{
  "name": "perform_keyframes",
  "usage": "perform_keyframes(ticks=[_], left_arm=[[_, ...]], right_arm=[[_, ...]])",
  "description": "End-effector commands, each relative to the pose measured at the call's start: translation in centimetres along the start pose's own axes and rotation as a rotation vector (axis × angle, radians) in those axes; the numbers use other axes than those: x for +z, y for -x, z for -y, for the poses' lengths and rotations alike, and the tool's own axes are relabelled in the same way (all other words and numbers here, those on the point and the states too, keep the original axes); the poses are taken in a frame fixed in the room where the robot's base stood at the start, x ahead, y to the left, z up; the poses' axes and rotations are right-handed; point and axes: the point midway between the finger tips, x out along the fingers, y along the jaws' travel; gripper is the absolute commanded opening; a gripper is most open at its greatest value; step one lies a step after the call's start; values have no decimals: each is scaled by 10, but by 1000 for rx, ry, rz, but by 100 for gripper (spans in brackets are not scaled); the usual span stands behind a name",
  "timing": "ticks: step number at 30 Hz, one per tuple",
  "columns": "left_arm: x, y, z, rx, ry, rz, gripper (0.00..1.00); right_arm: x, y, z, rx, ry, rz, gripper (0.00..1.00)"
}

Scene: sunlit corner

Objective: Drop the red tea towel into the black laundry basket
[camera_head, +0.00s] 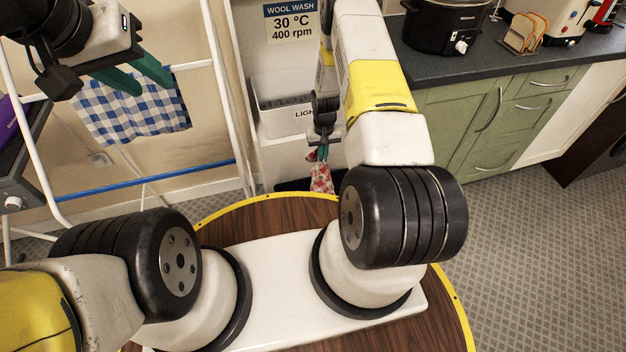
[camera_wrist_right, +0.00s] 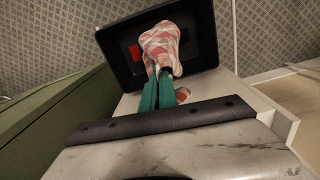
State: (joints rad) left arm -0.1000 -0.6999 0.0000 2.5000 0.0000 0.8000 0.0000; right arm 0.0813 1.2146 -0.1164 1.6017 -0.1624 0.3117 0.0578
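The red-and-white checked tea towel (camera_head: 321,181) hangs from my right gripper (camera_head: 318,155). In the right wrist view the green fingers (camera_wrist_right: 157,88) are closed on the towel (camera_wrist_right: 162,45), which is bunched beyond their tips. The black laundry basket (camera_wrist_right: 198,22) is behind the towel in that view, its opening partly hidden by it. In the head view only a dark bit of the basket (camera_head: 288,186) shows, low beside the towel. My left gripper (camera_head: 133,78) is at upper left, its green fingers apart, in front of a blue checked cloth. Nothing shows between them.
The blue-and-white checked cloth (camera_head: 135,112) hangs on a white drying rack (camera_head: 223,85). A pale unit holds a light bin (camera_head: 285,118) under a wool wash sign (camera_head: 291,22). Green cabinets (camera_head: 470,125) stand at right. The patterned floor is clear at lower right.

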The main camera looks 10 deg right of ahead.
Motion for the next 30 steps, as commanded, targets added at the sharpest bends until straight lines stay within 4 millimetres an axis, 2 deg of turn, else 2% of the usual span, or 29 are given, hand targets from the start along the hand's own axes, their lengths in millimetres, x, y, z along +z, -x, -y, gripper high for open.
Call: perform_keyframes(ticks=[3,30], left_arm=[[0,0,0,0,0,0,36],[0,0,0,0,0,0,36]], right_arm=[[1,-20,0,0,0,2,0],[1,-155,0,0,-2,2,0]])
